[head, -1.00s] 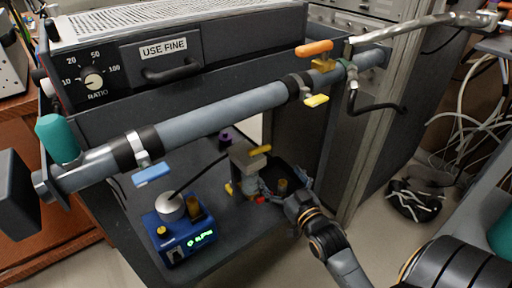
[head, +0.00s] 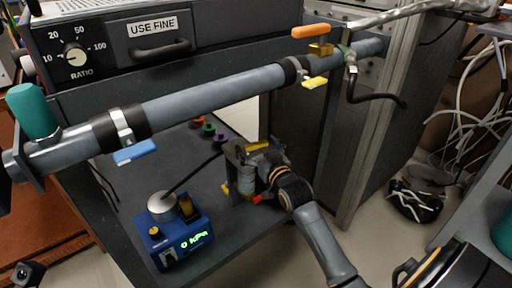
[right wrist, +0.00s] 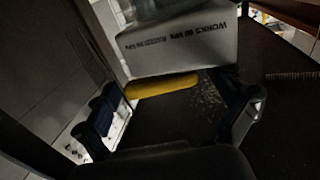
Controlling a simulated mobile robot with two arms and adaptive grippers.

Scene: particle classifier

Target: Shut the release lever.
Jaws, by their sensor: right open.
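A small grey unit (head: 236,170) stands on the dark lower shelf and has a yellow lever (head: 257,146) at its top. I take this as the release lever; nothing in view labels it so. My right gripper (head: 259,161) is at this unit, just below the lever, and hides part of the unit. In the right wrist view, the yellow lever (right wrist: 162,86) lies between the open fingers, under a pale block (right wrist: 180,45) with printed text. I cannot tell whether a finger touches the lever. My left gripper is not recognisable in view.
A blue gauge box (head: 180,235) with a green display stands left of the unit. A grey pipe (head: 215,95) with a blue lever (head: 134,152), a yellow lever (head: 315,82) and an orange lever (head: 311,31) crosses above. A cabinet upright (head: 365,140) stands to the right.

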